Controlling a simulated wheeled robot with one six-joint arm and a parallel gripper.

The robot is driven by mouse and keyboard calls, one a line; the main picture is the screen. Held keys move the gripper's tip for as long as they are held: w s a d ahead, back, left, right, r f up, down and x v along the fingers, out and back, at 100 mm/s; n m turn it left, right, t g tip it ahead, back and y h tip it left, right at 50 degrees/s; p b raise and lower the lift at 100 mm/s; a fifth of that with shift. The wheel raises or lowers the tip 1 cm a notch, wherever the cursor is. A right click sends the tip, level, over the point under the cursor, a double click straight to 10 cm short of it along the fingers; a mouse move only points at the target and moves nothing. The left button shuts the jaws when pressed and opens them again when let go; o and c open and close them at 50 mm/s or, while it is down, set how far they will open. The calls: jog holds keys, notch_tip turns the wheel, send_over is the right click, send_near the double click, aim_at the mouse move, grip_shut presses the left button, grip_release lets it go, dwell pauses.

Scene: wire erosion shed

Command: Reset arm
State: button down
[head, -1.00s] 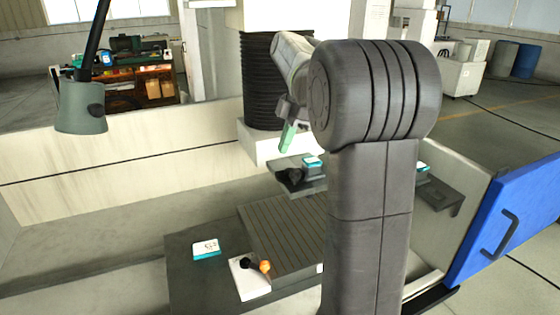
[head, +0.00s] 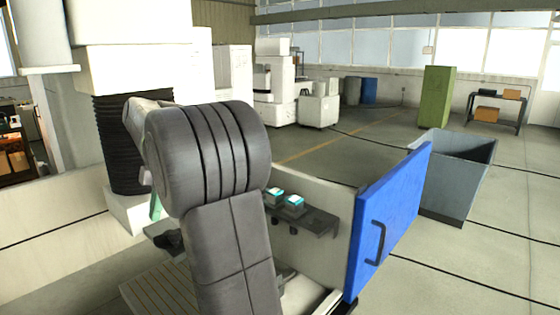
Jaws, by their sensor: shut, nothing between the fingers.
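My arm rises through the left middle of the head view, its thick dark grey shoulder and column in front of the machine. My gripper (head: 155,207) shows only as a green fingertip at the left of the arm, in front of the machine's white block (head: 124,213). It is shut and empty. The arm hides most of the gripper. The fingertip hangs above the slatted work table (head: 158,290), and I cannot tell the height.
Two small teal-and-white boxes (head: 294,201) sit on a dark shelf (head: 315,221) right of my arm. An open blue door (head: 388,223) with a black handle juts out farther right. A grey bin (head: 455,177) stands behind it. The floor at lower right is clear.

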jog(key=a+f+m+t+y, duration=0.1)
jog(key=a+f+m+t, duration=0.1)
jog(key=f+m, duration=0.5)
jog(key=shift+w+a+f+p, duration=0.15)
jog(key=shift+w+a+p, duration=0.3)
jog(key=shift+a, duration=0.45)
dwell(0.3)
